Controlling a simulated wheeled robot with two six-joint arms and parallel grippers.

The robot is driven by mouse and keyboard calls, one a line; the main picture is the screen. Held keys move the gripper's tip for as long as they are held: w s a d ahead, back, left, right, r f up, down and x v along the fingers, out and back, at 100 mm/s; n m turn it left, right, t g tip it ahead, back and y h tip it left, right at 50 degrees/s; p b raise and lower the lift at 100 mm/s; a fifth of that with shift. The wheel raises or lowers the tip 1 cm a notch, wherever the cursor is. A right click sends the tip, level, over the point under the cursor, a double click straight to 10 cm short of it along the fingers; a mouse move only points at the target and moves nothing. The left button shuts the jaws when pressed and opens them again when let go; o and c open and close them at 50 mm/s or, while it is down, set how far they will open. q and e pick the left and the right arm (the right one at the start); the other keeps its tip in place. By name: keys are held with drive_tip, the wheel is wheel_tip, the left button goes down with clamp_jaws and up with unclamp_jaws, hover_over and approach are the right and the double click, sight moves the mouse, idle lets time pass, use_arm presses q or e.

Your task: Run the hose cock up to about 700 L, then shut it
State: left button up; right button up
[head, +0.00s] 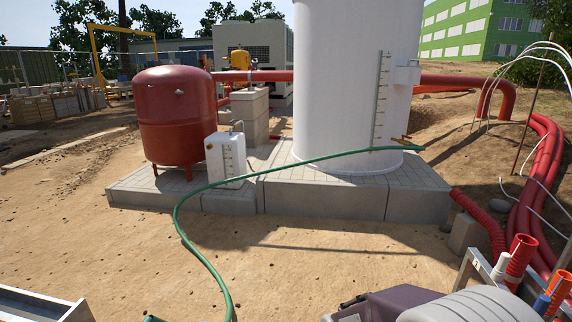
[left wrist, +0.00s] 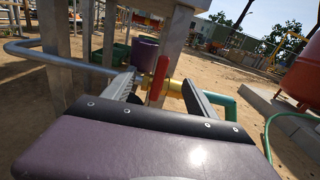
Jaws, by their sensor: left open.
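The hose cock shows in the left wrist view as a yellow body (left wrist: 177,89) with a red lever (left wrist: 160,77) standing upright. A green hose fitting (left wrist: 222,104) lies to its right. My left gripper (left wrist: 158,82) is open, its two fingers on either side of the red lever; I cannot tell whether they touch it. In the head view a green hose (head: 185,235) runs up to the tall white tank (head: 340,70). A graduated scale (head: 381,100) is on the tank, its reading too small to tell. My right gripper (head: 347,308) is partly in the head view's bottom edge, its jaws unclear.
A red vessel (head: 172,112) and a small white graduated container (head: 225,160) stand on the paved plinth (head: 330,198). Red pipes (head: 535,185) curve down at right. In the left wrist view a grey pipe (left wrist: 60,62) and concrete post (left wrist: 168,40) stand close. Sandy ground in front is open.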

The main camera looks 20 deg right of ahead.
use_arm(q)
drive_tip(key=v, duration=0.3)
drive_tip(key=p+v, duration=0.2)
drive_tip(key=v, duration=0.7)
drive_tip(key=shift+p, duration=0.3)
drive_tip(key=shift+s+f, duration=0.1)
